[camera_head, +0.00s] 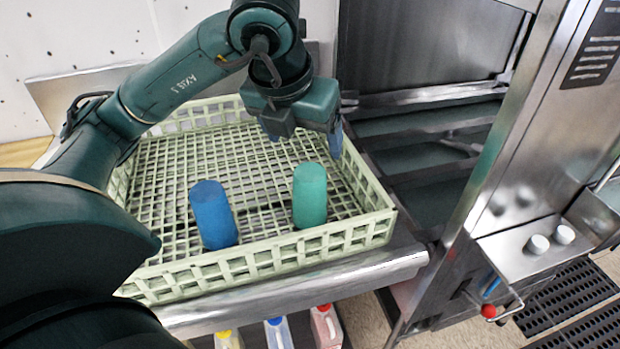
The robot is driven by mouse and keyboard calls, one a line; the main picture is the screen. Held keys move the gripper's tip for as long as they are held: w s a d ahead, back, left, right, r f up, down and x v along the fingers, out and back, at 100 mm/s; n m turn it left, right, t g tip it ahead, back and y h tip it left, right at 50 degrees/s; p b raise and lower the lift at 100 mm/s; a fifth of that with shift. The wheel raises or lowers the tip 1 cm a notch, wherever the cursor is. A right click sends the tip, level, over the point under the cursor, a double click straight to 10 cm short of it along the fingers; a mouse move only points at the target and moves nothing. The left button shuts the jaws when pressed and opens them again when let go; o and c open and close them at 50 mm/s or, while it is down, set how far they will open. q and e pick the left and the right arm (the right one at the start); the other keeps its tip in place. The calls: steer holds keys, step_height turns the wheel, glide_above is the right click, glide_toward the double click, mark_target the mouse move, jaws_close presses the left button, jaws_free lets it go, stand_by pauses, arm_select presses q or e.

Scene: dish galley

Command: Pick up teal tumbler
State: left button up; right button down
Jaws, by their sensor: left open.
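The teal tumbler (309,195) stands upright in the pale green dish rack (262,262), near its front right side. A blue tumbler (212,215) stands to its left in the same rack, leaning slightly. My left gripper (306,134) is open and empty, above the rack and behind the top of the teal tumbler. Its fingers point down and look apart from both tumblers. My right gripper is not in view.
The rack rests on a metal counter (375,268). A steel machine with an open bay (425,165) is to the right, with a metal post (490,170) in front. Several coloured-cap containers (278,334) stand below the counter. The rear of the rack looks empty.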

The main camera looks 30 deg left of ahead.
mark_target(309, 173)
arm_select(q)
steer(key=b+x, duration=0.1)
steer(key=x, duration=0.6)
steer(key=shift+f, duration=0.4)
steer(key=x, duration=0.4)
steer(key=shift+s+a+f+p, duration=0.2)
steer(key=shift+s+f+p, duration=0.05)
steer(key=shift+p, duration=0.1)
steer(key=shift+w+f, duration=0.2)
steer(key=shift+f, duration=0.15)
steer(key=c, duration=1.1)
